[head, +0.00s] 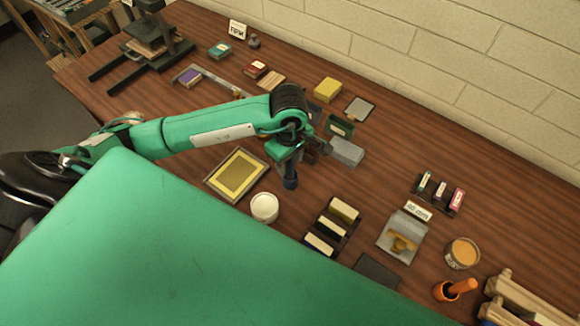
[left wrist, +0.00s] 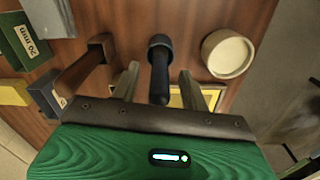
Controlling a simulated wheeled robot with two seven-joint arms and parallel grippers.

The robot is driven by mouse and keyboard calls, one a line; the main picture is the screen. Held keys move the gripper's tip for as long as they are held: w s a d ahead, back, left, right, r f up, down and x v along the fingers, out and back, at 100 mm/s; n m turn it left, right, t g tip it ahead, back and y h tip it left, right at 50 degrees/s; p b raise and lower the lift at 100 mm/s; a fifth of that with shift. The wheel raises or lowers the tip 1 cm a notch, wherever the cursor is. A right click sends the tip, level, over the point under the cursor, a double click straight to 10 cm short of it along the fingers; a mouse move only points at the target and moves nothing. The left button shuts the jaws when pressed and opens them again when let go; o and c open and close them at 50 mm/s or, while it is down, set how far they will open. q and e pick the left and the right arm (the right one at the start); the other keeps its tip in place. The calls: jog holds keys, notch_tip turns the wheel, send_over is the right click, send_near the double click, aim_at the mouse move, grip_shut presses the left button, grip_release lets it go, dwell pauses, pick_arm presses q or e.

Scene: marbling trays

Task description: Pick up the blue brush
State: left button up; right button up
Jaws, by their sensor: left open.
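The blue brush (head: 290,180) shows dark blue in the head view, just below my left gripper (head: 289,158). In the left wrist view the brush (left wrist: 159,62) has a rounded end farther off and a slim handle pointing toward the gripper. My left gripper (left wrist: 160,88) is open, with one finger on each side of the handle. Gaps show between the handle and both fingers. The gripper hides part of the brush in the head view. My right gripper is not in view.
A white tub (head: 264,207) and a framed yellow tray (head: 212,181) are close to the brush. A grey block (head: 346,152) lies on the other side.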

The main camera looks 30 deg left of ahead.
pick_arm(q)
grip_shut()
jog(key=shift+r, duration=0.1)
jog(key=shift+r, duration=0.5)
notch_tip(320, 180, up, 10)
jog(key=b, duration=0.3)
jog(key=shift+w+f, duration=0.1)
jog(key=shift+f, duration=0.1)
notch_tip(320, 180, up, 9)
jog(key=shift+b, duration=0.3)
